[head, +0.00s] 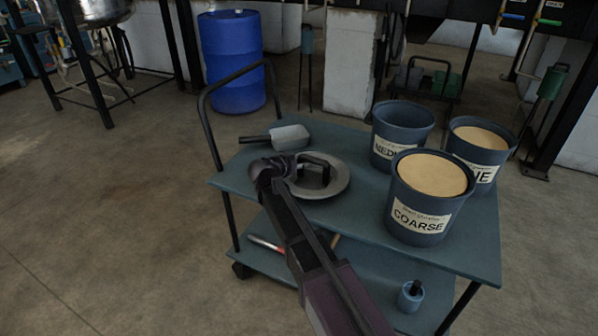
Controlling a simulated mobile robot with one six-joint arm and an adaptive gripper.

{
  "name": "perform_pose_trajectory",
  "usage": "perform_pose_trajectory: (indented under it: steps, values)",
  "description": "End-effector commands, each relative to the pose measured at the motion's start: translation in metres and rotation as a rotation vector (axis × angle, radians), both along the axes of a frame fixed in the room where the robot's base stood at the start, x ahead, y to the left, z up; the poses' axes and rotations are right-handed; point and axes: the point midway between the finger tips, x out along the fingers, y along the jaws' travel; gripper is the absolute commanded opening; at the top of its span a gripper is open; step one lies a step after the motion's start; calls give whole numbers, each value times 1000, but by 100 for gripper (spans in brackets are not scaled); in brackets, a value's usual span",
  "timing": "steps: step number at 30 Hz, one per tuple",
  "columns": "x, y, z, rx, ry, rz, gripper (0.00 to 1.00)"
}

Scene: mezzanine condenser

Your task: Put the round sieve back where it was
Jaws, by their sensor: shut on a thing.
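The round sieve (338,184) appears as a flat grey disc with a raised dark handle, over the left middle of the cart's top shelf. My gripper (287,172) is at the disc's left side, by the handle, and is shut on it. My wrist hides the left part of the disc, and the fingertips are hard to make out. I cannot tell whether the disc rests on the shelf or is slightly above it.
The blue-grey cart (365,225) carries a COARSE bucket (419,226), a FINE bucket (482,170) and a MEDIUM bucket (388,157) at the right. A grey scoop (290,137) lies behind the sieve. A small pot (411,297) stands on the lower shelf. A blue drum (232,62) stands behind.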

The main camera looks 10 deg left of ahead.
Motion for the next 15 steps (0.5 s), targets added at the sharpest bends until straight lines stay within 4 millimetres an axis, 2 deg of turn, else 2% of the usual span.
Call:
perform_pose_trajectory:
  steps: [1, 6, 15]
  values:
    - [0, 0, -9, -1, 0, 0, 0]
    - [0, 0, -19, -1, 0, 0, 0]
    - [0, -1, -20, -2, 0, -1, 0]
